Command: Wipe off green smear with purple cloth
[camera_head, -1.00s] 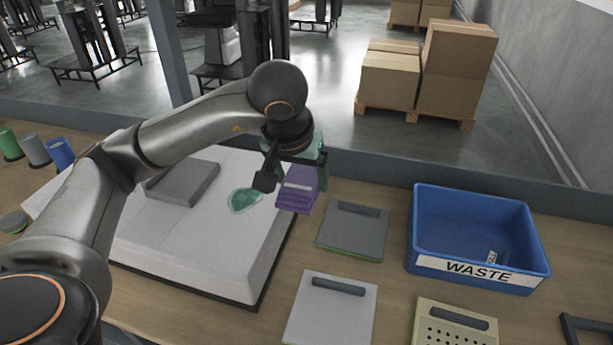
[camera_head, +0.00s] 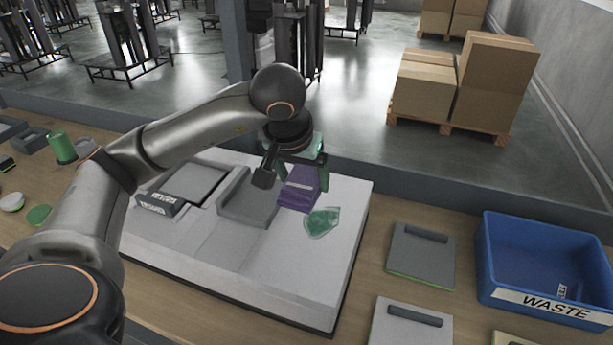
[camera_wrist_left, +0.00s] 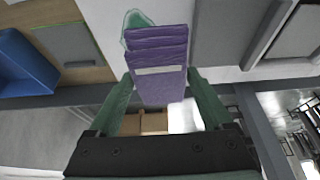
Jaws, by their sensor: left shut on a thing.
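The green smear (camera_head: 322,222) is a rounded patch on the pale top of the white slab (camera_head: 290,285), toward its right side. My left gripper (camera_head: 299,181) is shut on the folded purple cloth (camera_head: 297,196), which hangs below its green fingers. The cloth is just behind and left of the smear in the head view, its lower edge close to it; I cannot tell whether it touches the slab. In the left wrist view, the cloth (camera_wrist_left: 159,55) sits between the fingers and covers part of the smear (camera_wrist_left: 135,18). My right gripper is not in view.
A grey raised block (camera_head: 248,205) stands on the slab left of the cloth. A grey handled plate (camera_head: 421,255) and the blue WASTE bin (camera_head: 540,265) are to the right. A green cylinder (camera_head: 62,147) stands at the left. The slab's front area is clear.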

